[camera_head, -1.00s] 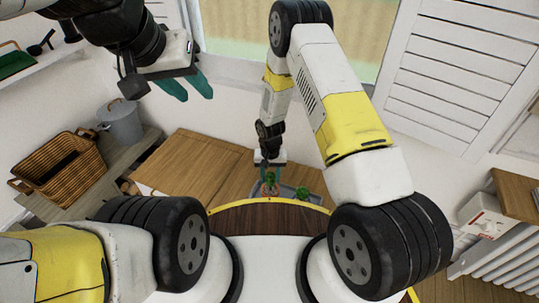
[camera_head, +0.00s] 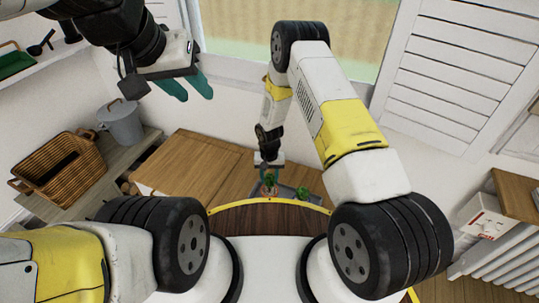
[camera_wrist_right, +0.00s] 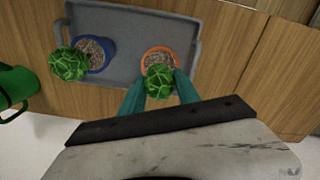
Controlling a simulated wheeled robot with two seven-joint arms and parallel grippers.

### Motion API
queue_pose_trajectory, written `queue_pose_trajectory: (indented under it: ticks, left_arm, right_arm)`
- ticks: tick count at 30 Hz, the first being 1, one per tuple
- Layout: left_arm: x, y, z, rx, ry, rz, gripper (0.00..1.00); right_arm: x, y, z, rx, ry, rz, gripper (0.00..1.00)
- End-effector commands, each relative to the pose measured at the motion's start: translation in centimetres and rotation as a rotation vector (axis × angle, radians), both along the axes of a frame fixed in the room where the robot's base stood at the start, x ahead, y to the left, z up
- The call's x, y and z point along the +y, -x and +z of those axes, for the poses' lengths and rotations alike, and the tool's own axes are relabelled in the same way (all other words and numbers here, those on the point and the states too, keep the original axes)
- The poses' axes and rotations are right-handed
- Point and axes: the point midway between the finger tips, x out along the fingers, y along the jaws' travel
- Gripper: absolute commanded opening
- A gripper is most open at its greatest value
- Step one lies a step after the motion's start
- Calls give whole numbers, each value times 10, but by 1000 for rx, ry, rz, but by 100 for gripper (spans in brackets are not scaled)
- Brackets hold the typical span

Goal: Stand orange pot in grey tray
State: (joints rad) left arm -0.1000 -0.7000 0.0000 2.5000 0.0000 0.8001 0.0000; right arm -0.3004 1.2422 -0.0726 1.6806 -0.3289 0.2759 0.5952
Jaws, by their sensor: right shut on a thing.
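The orange pot (camera_wrist_right: 145,58), with a green cactus-like plant, shows in the right wrist view between the teal fingers of my right gripper (camera_wrist_right: 160,84). That gripper is shut on the orange pot. The pot is over the near part of the grey tray (camera_wrist_right: 128,72); whether its base touches the tray floor is hidden. In the head view the right gripper (camera_head: 267,172) is low at the tray, with the tray (camera_head: 287,190) partly hidden behind the table edge. My left gripper (camera_head: 187,88) is raised at upper left, empty, its fingers apart.
A blue pot (camera_wrist_right: 106,47) with a similar plant stands in the left part of the tray. A green object (camera_wrist_right: 18,85) is at the wrist view's left edge. A wicker basket (camera_head: 62,170) and grey bucket (camera_head: 122,125) stand on a shelf at left.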

Motion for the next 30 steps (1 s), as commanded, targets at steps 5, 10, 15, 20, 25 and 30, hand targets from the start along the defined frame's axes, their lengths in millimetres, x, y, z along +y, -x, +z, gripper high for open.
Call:
queue_pose_trajectory:
  ticks: [5,10,15,20,25,30]
  left_arm:
    - [0,0,0,0,0,0,36]
    - [0,0,0,0,0,0,36]
    - [0,0,0,0,0,0,36]
    - [0,0,0,0,0,0,36]
    - [0,0,0,0,0,0,36]
    - [0,0,0,0,0,0,36]
  right_arm:
    - [0,0,-3,1,1,0,40]
    - [0,0,-3,1,1,0,60]
    - [0,0,-3,1,1,0,60]
    - [0,0,3,-1,0,0,60]
    - [0,-1,30,-2,0,1,60]
    - [1,-1,68,-3,-1,0,60]
